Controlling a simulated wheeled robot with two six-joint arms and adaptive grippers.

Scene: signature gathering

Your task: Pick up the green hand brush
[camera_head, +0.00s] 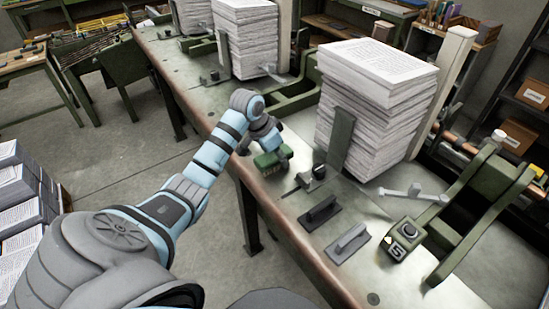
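The green hand brush (268,160) is a small green block with a yellowish patch at its right end. It is at the left edge of the long workbench, left of the tall paper stack. My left gripper (272,146) is right over the brush, pointing down, and covers part of it. The fingers are small and dark and seem to be at the brush's top. I cannot tell whether they are closed on it, or whether the brush rests on the bench or is lifted. My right gripper is not in view.
The tall paper stack (375,105) stands on the bench behind a green upright plate (341,139).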

